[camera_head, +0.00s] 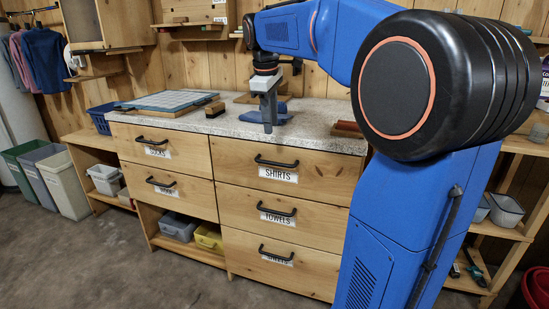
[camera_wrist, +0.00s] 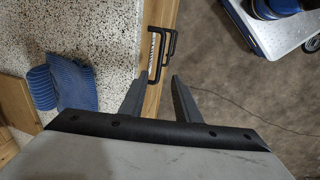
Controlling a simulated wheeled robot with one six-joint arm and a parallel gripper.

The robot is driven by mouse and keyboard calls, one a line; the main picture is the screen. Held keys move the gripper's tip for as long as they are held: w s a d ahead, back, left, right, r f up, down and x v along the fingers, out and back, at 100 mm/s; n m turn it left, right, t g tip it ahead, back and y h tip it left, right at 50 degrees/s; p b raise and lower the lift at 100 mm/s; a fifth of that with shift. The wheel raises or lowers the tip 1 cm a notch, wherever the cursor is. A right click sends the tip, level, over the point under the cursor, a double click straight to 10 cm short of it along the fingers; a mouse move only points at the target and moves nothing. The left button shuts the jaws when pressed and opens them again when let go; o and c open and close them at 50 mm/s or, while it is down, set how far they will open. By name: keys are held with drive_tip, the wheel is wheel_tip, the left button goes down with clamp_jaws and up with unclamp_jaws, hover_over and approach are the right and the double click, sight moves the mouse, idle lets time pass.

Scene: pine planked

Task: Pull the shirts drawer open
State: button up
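The shirts drawer (camera_head: 240,185) is the top right drawer of a pine cabinet. It looks shut, with a black bar handle (camera_head: 277,162) above a white SHIRTS label (camera_head: 278,175). My gripper (camera_head: 268,130) points down near the counter's front edge, above that handle in the picture. In the wrist view my gripper (camera_wrist: 156,80) is open, its two grey fingers apart with nothing held. Black handles (camera_wrist: 155,55) show just beyond the fingertips, overlapping one another. I cannot tell the exact gap between fingers and handle.
The speckled countertop (camera_head: 225,125) holds a blue cloth (camera_wrist: 75,82), a gridded board (camera_head: 170,100) and a small brown block (camera_head: 214,109). Other shut drawers sit below and left. Bins (camera_head: 62,183) stand at far left. The floor (camera_head: 120,260) in front is clear.

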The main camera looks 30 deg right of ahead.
sight(274, 163)
drive_tip(key=f, duration=0.4)
drive_tip(key=w+d+f, duration=0.1)
drive_tip(key=f, duration=0.4)
drive_tip(key=d+f, duration=0.1)
drive_tip(key=f, duration=0.3)
drive_tip(key=shift+w+f, duration=0.2)
drive_tip(key=shift+w, duration=0.1)
clamp_jaws()
